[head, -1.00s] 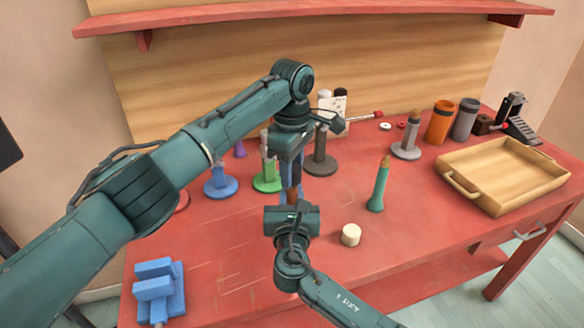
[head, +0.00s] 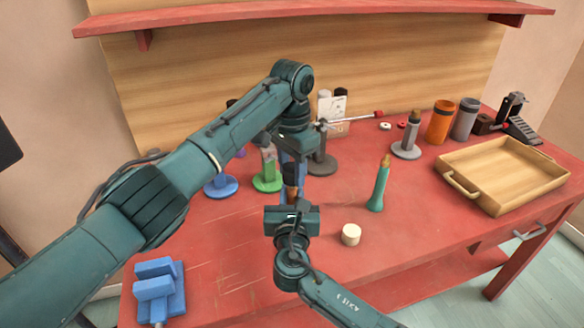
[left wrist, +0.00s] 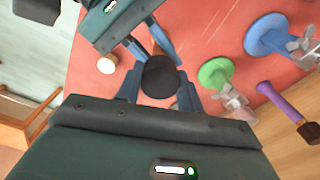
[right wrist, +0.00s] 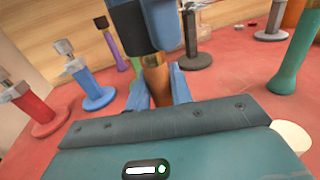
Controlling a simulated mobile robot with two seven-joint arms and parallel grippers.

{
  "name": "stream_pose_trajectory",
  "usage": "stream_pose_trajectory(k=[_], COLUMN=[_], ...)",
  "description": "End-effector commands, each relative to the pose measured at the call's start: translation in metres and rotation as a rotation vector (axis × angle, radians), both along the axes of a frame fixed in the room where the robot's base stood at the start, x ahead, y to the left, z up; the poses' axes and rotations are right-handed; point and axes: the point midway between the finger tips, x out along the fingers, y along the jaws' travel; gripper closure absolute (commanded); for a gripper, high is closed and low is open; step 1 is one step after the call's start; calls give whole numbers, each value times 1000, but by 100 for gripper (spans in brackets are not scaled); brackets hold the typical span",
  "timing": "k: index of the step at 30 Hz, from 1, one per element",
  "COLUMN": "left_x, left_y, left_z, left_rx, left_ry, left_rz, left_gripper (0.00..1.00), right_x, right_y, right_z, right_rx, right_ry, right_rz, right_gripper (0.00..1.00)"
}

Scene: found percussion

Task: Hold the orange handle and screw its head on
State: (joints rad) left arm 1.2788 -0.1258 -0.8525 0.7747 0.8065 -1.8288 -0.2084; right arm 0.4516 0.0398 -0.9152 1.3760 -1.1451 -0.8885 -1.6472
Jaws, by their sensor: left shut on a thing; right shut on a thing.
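My left gripper (head: 291,168) points down near the table's middle. In the left wrist view its fingers (left wrist: 160,82) are shut on a round black head (left wrist: 160,76). My right gripper (head: 291,198) is directly below it. In the right wrist view its fingers (right wrist: 158,92) are shut on the orange-brown handle (right wrist: 157,78), which stands roughly upright. I cannot tell whether head and handle touch.
A teal handle (head: 379,188) stands to the right, with a pale round piece (head: 351,234) nearer. A green stand (head: 268,181), a blue stand (head: 221,187) and a grey stand (head: 406,150) are behind. A wooden tray (head: 463,186) is at right, a blue block (head: 160,291) at front left.

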Motion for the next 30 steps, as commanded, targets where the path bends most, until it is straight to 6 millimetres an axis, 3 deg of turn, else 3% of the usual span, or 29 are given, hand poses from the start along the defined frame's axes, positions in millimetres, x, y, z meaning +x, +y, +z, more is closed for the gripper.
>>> stream_pose_trajectory(k=[12, 14, 18, 19, 27, 30], left_x=[0, 0, 0, 0, 0, 0], left_y=[0, 0, 0, 0, 0, 0], left_z=[-1, -1, -1, -1, -1, -1], left_rx=[0, 1, 0, 0, 0, 0], left_ry=[1, 1, 1, 1, 0, 0], left_rz=[-910, -996, -981, -981, -979, -979], left_gripper=[90, 90, 90, 62, 39, 38], right_x=[0, 0, 0, 0, 0, 0], right_y=[-1, -1, -1, -1, -1, -1], right_z=[-1, -1, -1, -1, 0, 0], right_rx=[0, 0, -1, -1, -1, -1], right_ry=[1, 1, 1, 1, 1, 1], right_rz=[-1, -1, -2, -2, -1, -1], right_gripper=[100, 100, 100, 100, 100, 100])
